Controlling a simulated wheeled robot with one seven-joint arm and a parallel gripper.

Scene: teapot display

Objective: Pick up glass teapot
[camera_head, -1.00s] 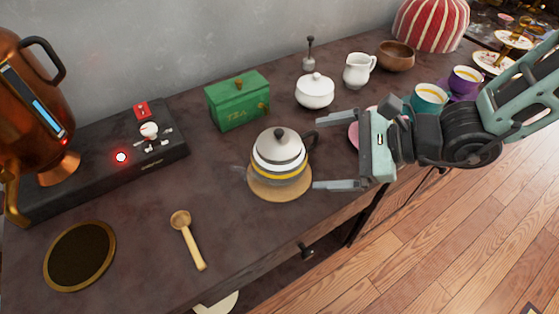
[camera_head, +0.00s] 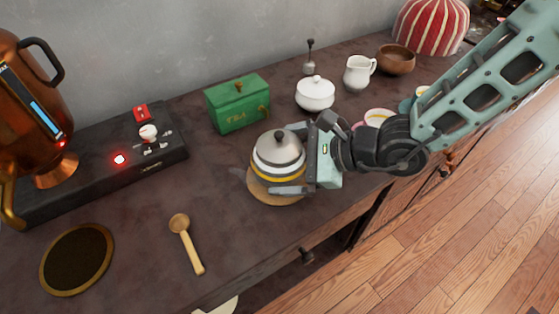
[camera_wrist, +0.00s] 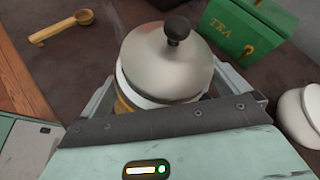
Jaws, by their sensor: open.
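The glass teapot (camera_head: 276,158) has a grey metal lid with a dark knob, a white rim and a yellow band. It stands upright on a round wooden coaster (camera_head: 261,195) on the dark counter. My gripper (camera_head: 285,165) is open and comes in from the right, with its fingers on either side of the teapot. In the wrist view the teapot (camera_wrist: 165,65) sits between the fingers, close to the palm. The teapot's handle is hidden behind my gripper. I cannot tell whether the fingers touch its body.
A green tea box (camera_head: 238,103) stands behind the teapot, and a white lidded sugar bowl (camera_head: 315,93) stands behind my gripper. A wooden scoop (camera_head: 187,243) lies at the front left. A black stand (camera_head: 100,165) with a copper urn (camera_head: 30,110) is at the left.

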